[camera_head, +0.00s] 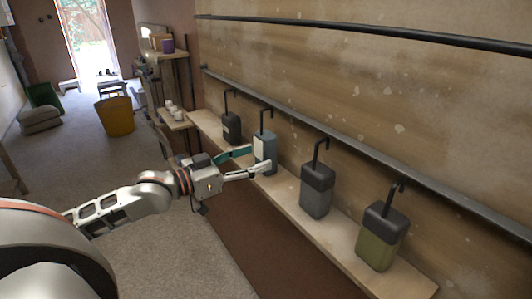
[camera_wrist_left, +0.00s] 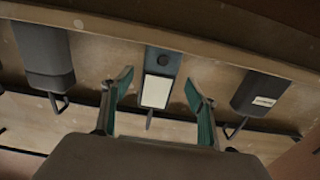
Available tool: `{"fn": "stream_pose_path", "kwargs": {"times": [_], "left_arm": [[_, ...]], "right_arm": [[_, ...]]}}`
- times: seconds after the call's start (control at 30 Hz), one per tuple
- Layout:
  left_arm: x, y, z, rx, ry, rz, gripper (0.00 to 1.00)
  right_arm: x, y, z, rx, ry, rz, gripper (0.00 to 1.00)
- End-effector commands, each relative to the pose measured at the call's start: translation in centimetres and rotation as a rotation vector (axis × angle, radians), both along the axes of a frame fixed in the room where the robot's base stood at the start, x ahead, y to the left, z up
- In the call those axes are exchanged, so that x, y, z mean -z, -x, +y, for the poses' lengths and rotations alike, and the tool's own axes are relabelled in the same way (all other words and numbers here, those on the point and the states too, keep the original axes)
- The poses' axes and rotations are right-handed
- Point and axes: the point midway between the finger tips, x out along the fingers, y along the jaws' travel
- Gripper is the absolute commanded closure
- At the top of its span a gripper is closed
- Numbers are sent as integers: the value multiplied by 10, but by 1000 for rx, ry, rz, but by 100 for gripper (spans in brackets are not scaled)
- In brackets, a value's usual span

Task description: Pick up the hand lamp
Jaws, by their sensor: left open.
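Several hand lamps with black hooked handles stand in a row on a narrow wooden shelf (camera_head: 345,245). A blue-grey hand lamp (camera_head: 270,148) with a white front panel is in front of my left gripper (camera_head: 259,158). In the left wrist view this lamp (camera_wrist_left: 157,90) lies between the two fingers of my left gripper (camera_wrist_left: 158,79), which are spread apart with gaps on both sides. In the head view a finger hides part of the lamp's lower body. My right gripper is not in view.
A black lamp (camera_head: 231,128) stands farther back; a dark grey lamp (camera_head: 316,190) and an olive-green lamp (camera_head: 380,240) stand nearer. Dark rails run along the plaster wall (camera_head: 400,120) behind. A yellow bin (camera_head: 116,116) stands on open carpet at left.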

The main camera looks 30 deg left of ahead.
Motion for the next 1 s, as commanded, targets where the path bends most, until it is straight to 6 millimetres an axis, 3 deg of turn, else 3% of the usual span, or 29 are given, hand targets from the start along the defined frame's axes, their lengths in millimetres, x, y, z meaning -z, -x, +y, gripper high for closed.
{"fn": "stream_pose_path", "kwargs": {"times": [0.4,0.8,1.0], "left_arm": [[6,-34,-16,-1,1,-2,42],[6,-39,-18,0,0,1,42],[6,-39,-18,0,0,1,90]], "right_arm": [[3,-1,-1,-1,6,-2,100],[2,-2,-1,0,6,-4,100],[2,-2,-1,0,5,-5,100]]}}
